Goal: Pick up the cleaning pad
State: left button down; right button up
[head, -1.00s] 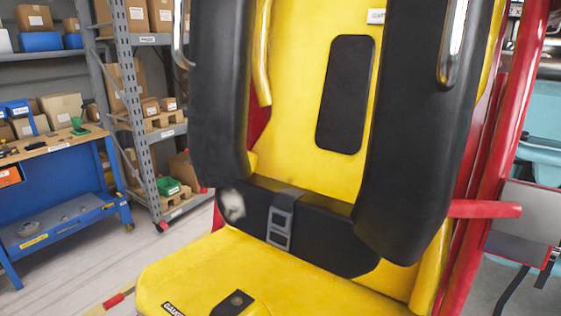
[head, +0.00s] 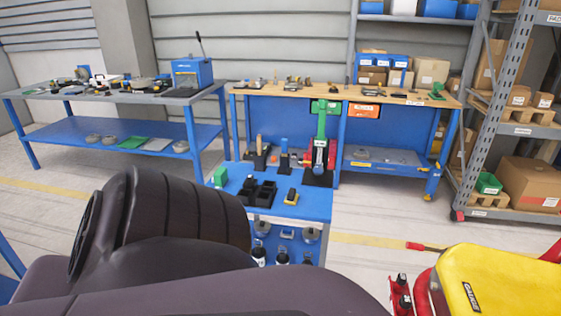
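I cannot tell for sure which thing is the cleaning pad. A small green block (head: 220,176) stands at the left back corner of the top of a blue cart (head: 312,205). A flat green piece (head: 133,143) lies on the lower shelf of the left workbench, beside a grey flat piece (head: 158,145). Neither of my grippers shows in the head view. Dark links of my own arm fill the lower left and hide part of the cart's left side and the floor there.
The cart top also holds a black divided bin (head: 258,193) and a yellow-and-black item (head: 291,197); bottles (head: 282,256) stand below. A wooden-topped bench (head: 330,93) is behind it. Floor between cart and seat is open.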

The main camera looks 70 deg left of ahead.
aim_at(292, 198)
jog(key=k, duration=0.85)
jog(key=k+u, duration=0.15)
jog(key=u, duration=1.15)
jog(key=i+l+u, duration=0.1)
jog(key=u, duration=0.3)
jog(key=i+l+u, duration=0.2)
jog(key=u, duration=0.2)
jog(key=i+l, duration=0.45)
jog(key=l, duration=0.15)
